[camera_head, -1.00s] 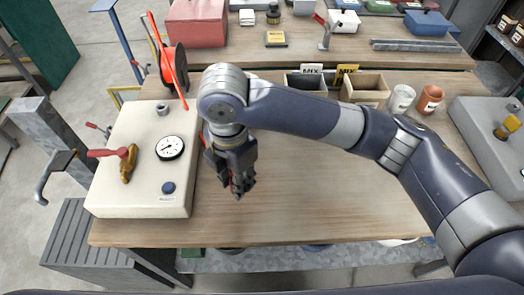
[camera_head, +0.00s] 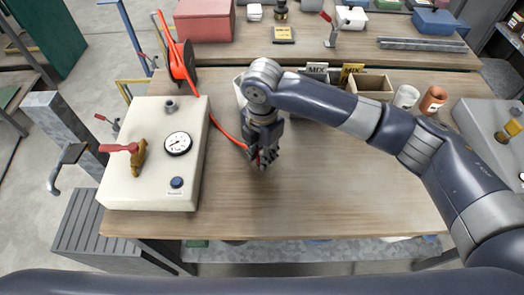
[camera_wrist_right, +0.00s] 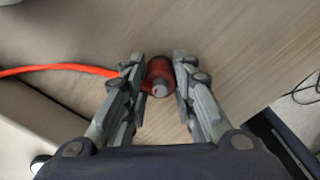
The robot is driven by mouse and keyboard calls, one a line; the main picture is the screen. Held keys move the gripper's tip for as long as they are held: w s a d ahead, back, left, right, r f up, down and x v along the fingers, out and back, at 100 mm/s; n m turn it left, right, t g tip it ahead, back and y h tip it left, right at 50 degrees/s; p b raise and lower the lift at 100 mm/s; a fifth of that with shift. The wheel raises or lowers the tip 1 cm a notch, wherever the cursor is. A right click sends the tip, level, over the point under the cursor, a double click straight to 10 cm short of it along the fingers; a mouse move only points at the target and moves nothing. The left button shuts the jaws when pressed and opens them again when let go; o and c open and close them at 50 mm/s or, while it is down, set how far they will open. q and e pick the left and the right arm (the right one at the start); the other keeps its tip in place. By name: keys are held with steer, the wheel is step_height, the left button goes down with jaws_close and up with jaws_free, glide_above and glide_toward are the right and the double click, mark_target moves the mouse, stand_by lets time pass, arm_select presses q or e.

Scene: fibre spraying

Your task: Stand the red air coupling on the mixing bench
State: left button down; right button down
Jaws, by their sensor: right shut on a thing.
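The red air coupling (camera_wrist_right: 160,72) is between the fingertips of my right gripper (camera_wrist_right: 160,78) in the right wrist view, with its round end facing the camera. My right gripper (camera_head: 262,160) is shut on it and points down over the bare left-middle part of the mixing bench (camera_head: 300,205). An orange-red hose (camera_head: 226,133) runs from the reel to the gripper; it also shows in the right wrist view (camera_wrist_right: 60,69). In the head view the fingers mostly hide the coupling. I cannot tell whether it touches the bench top. My left gripper is not in view.
A cream control box (camera_head: 150,185) with a gauge and red-handled valve stands left of the gripper. The hose reel (camera_head: 181,62) is behind it. Open bins (camera_head: 371,87), a white cup (camera_head: 406,97) and an orange jar (camera_head: 432,99) stand at the back right. The front middle is clear.

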steer(key=shift+f, duration=0.15)
steer(key=c, duration=1.3)
jaws_free()
step_height(320, 180, up, 11)
steer(key=shift+f+b, duration=0.1)
steer(key=shift+b, duration=0.95)
steer(key=shift+r, duration=0.75)
